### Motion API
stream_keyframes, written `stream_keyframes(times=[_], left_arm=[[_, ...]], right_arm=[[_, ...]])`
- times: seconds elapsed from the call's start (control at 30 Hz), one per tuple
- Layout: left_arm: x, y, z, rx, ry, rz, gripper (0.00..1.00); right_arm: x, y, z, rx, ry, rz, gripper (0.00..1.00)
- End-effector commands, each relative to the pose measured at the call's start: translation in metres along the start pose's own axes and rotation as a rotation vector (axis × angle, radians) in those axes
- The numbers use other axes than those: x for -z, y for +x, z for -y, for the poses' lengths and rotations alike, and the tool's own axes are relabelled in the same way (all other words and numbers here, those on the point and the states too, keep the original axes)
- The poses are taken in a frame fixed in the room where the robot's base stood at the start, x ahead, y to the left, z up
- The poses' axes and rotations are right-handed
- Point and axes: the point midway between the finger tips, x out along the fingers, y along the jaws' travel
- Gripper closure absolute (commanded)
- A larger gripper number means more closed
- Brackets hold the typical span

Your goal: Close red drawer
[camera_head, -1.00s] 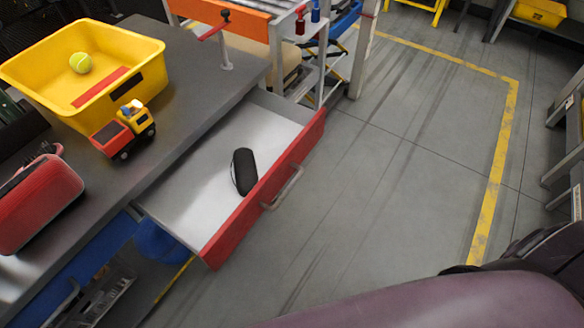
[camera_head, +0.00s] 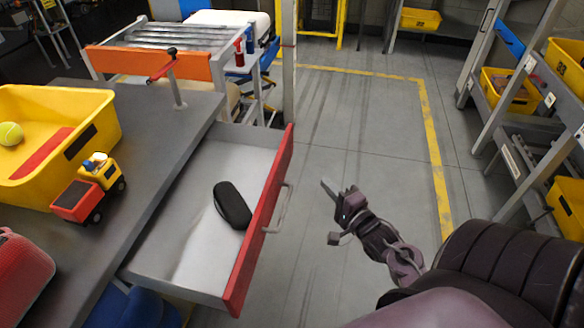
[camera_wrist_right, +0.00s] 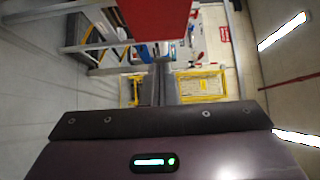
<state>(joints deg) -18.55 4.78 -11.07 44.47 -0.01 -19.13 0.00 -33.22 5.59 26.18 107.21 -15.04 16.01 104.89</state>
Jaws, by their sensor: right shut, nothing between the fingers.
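The red drawer (camera_head: 262,222) is pulled out from the grey workbench, its red front facing right with a metal handle (camera_head: 279,207). A black case (camera_head: 232,205) lies inside on the white drawer floor. My right gripper (camera_head: 333,188) is to the right of the handle, apart from it, over the floor. It is shut and empty. In the right wrist view, a red panel (camera_wrist_right: 155,22), likely the drawer front, fills the top middle, above the dark fingers (camera_wrist_right: 160,85). My left gripper is not in view.
On the workbench (camera_head: 165,150) stand a yellow bin (camera_head: 100,135) with a tennis ball (camera_head: 11,134), a toy truck (camera_head: 90,188) and a red case (camera_head: 20,275). A roller conveyor (camera_head: 170,65) stands behind. Shelves with yellow bins (camera_head: 508,90) are at right. The floor between is clear.

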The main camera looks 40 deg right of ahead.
Motion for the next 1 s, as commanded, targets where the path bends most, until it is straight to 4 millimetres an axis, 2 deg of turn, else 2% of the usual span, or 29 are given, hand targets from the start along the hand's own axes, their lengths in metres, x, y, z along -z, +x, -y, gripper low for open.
stream_keyframes(times=[0.4, 0.6, 1.0], left_arm=[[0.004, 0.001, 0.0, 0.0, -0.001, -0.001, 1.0], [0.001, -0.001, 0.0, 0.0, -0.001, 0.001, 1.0], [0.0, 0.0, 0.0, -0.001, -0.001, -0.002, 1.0]], right_arm=[[0.0, 0.088, 0.0, 0.001, -0.003, 0.0, 1.0], [-0.022, 0.107, -0.001, -0.002, -0.001, 0.001, 1.0], [-0.029, 0.114, -0.001, -0.003, -0.002, 0.0, 1.0]])
